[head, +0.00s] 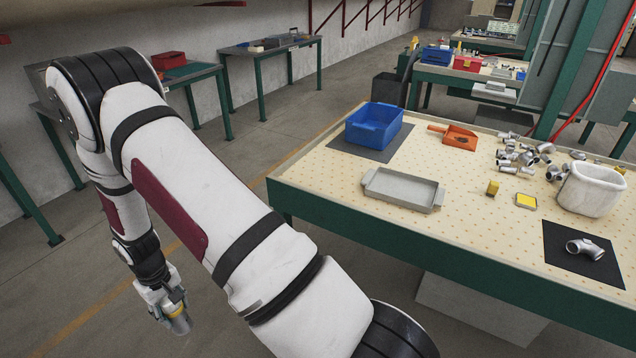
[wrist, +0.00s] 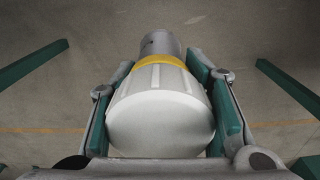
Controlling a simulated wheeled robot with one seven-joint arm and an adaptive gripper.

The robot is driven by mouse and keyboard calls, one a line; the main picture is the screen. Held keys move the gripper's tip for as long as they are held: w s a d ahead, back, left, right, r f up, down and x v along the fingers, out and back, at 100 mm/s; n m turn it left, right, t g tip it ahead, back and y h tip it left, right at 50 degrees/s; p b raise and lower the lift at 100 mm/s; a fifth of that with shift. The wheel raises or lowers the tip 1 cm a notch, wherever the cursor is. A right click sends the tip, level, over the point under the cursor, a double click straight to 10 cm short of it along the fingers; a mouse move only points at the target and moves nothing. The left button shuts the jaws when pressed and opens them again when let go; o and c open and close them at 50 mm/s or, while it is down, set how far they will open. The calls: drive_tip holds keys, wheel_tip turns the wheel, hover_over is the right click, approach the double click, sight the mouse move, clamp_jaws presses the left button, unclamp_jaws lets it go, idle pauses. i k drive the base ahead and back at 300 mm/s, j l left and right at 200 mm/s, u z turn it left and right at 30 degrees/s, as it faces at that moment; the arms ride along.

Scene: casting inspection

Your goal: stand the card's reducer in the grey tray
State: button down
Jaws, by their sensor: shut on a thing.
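My gripper (wrist: 165,85) is shut on a pale, tapered reducer (wrist: 160,118). Its broad end is nearest the wrist camera, with a yellow band around it and a narrower grey end beyond. In the head view the gripper (head: 168,302) hangs low at the left over the floor, away from the table, with the reducer (head: 180,323) pointing downward. The grey tray (head: 383,197) lies on the table and looks empty.
The table's front edge is bare.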

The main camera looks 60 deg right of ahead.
sight(387, 186)
drive_tip(key=i+j+z, duration=0.15)
drive_tip(key=z, duration=0.3)
drive_tip(key=i+j+z, duration=0.15)
drive_tip(key=z, duration=0.3)
drive_tip(key=i+j+z, duration=0.15)
drive_tip(key=z, duration=0.3)
drive_tip(key=j+z, duration=0.35)
drive_tip(key=i+j+z, duration=0.1)
drive_tip(key=j+z, duration=0.55)
